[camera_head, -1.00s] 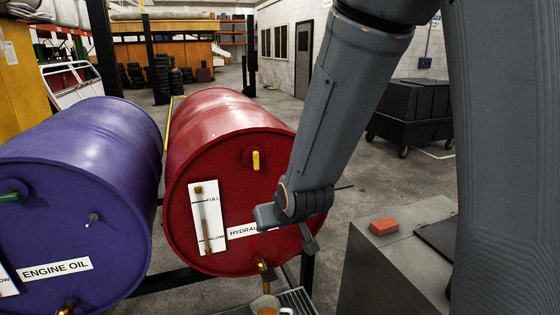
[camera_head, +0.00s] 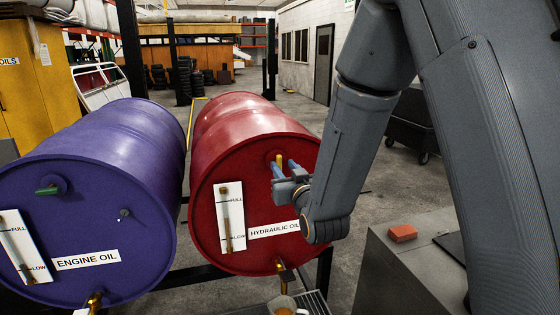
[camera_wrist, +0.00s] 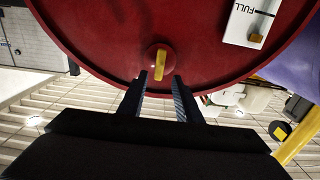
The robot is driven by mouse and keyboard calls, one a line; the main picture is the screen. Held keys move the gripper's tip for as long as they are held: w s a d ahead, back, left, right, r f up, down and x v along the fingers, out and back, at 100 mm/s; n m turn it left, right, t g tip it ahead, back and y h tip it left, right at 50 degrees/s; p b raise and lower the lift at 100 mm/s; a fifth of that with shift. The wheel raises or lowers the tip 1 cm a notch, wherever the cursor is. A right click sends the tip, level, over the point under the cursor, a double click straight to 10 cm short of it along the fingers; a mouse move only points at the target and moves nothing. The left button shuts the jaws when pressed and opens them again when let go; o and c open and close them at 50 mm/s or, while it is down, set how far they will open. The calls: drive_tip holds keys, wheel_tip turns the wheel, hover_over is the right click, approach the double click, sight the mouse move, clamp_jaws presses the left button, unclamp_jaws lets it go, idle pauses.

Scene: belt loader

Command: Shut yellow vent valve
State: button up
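The yellow vent valve handle (camera_head: 279,159) stands upright on a round red boss near the top of the red hydraulic oil drum's face (camera_head: 262,205). My gripper (camera_head: 284,166) is open in front of it, with its two fingers pointing at the drum. In the wrist view the yellow handle (camera_wrist: 159,61) lies lengthwise between the lines of the two fingers, its near end level with the gap between the fingertips (camera_wrist: 160,76). Clear space shows on both sides of the handle. Whether the tips reach past its front is hard to tell.
A purple engine oil drum (camera_head: 90,220) with a green handle (camera_head: 48,190) stands to the left. A level gauge (camera_head: 230,215) is on the red drum's face, left of my gripper. An orange block (camera_head: 403,233) lies on a grey cabinet.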

sight(280, 161)
drive_tip(key=shift+p+x, duration=0.5)
drive_tip(key=shift+x, duration=1.4)
